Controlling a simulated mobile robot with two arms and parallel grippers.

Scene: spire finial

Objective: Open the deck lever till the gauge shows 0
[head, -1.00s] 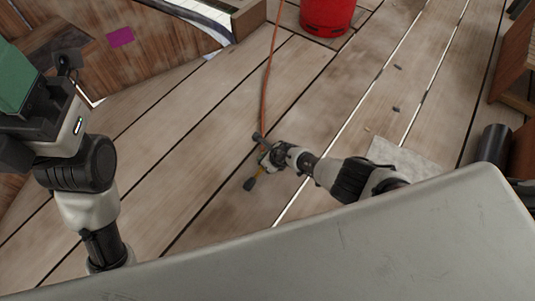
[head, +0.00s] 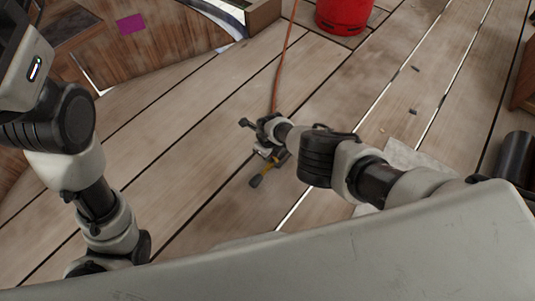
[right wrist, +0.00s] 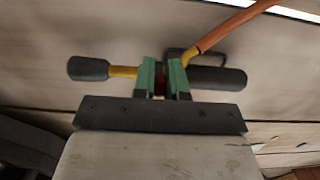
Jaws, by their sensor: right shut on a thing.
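The deck lever shows in the right wrist view as a bar with a black grip (right wrist: 88,69) on a yellow shaft at the left and a black handle (right wrist: 218,78) at the right. My right gripper (right wrist: 161,72) has its green fingers shut on the middle of this fitting, where a little red shows between them. In the head view the lever's dark grip (head: 256,181) lies low over the deck, beside my right wrist. My left arm is at the left of the head view, but its gripper is out of the frame. I see no gauge reading.
An orange hose (head: 285,60) runs from the fitting to the top of the head view. A red cylinder (head: 344,12) stands on the plank deck (head: 200,120) at the top. Wooden structures with a purple patch (head: 131,24) are at upper left. The deck between is mostly clear.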

